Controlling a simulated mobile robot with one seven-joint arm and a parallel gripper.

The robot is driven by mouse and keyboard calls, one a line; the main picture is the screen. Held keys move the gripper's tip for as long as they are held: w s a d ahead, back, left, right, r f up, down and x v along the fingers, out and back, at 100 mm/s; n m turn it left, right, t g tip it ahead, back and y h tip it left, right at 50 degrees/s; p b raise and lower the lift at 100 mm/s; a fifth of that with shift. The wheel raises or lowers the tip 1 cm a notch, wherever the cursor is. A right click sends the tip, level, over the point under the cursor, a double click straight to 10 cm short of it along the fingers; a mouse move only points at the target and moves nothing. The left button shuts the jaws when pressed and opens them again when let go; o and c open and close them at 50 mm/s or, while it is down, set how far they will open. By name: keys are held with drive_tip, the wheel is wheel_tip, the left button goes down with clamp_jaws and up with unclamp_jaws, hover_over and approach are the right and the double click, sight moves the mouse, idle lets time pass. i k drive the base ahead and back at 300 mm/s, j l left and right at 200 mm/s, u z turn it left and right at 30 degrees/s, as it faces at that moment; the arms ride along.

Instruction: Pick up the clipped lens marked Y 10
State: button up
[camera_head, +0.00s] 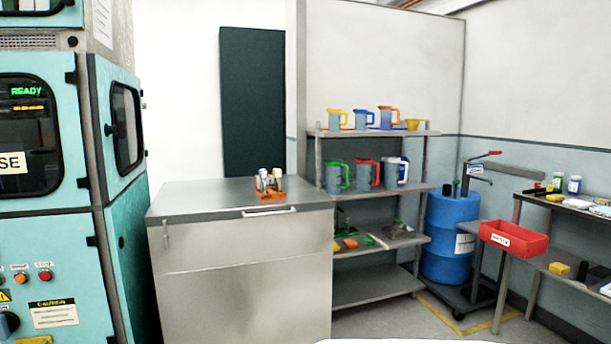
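I cannot make out a clipped lens marked Y 10 in the head view. A small orange holder (270,194) with several small upright pieces stands on the grey top of a steel cabinet (245,260). The pieces are too small to identify, and no marking on them can be read. My gripper is not in view.
A teal machine (55,230) stands at the left. A shelf rack (375,290) with several coloured jugs is right of the cabinet. A blue drum (447,240) sits on a dolly. A red bin (513,238) is by a cluttered bench (575,205). Some floor shows at right.

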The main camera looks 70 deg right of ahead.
sight(277, 172)
drive_tip(key=z, duration=1.35)
drive_tip(key=i+l+z, duration=0.15)
drive_tip(key=l, duration=0.3)
drive_tip(key=i+l+z, duration=0.2)
drive_tip(key=i+l, duration=0.2)
